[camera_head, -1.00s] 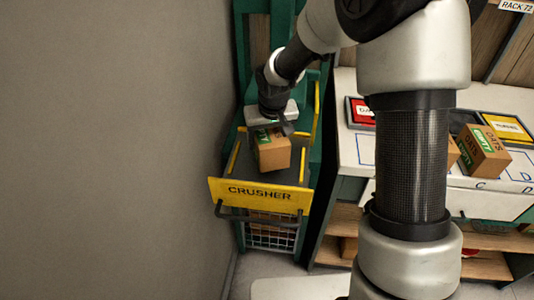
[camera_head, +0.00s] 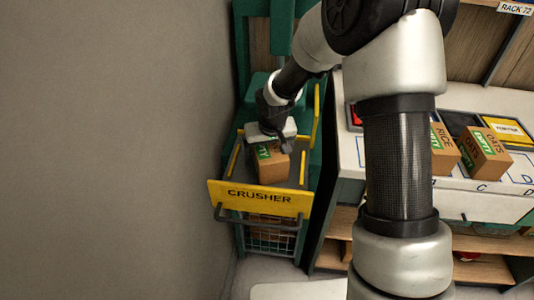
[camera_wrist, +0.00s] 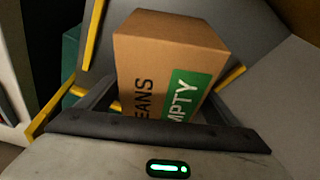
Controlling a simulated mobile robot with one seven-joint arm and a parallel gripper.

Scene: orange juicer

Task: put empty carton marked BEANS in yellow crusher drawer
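The brown carton (camera_head: 272,166) is inside the open yellow-fronted crusher drawer (camera_head: 258,197). In the wrist view the carton (camera_wrist: 165,75) shows the letters "EANS" and a green label partly reading "MPTY". My gripper (camera_head: 274,144) is over the carton from behind and above. In the wrist view its dark fingers are on either side of the carton and appear to touch it, so it looks shut on it. I cannot tell whether the carton's underside rests on the drawer floor.
A grey wall (camera_head: 120,150) stands left of the green crusher. To the right, a white worktop (camera_head: 510,182) holds a RICE carton (camera_head: 443,148), an OATS carton (camera_head: 487,152) and a yellow-framed sign (camera_head: 508,130). My arm crosses in front of the worktop.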

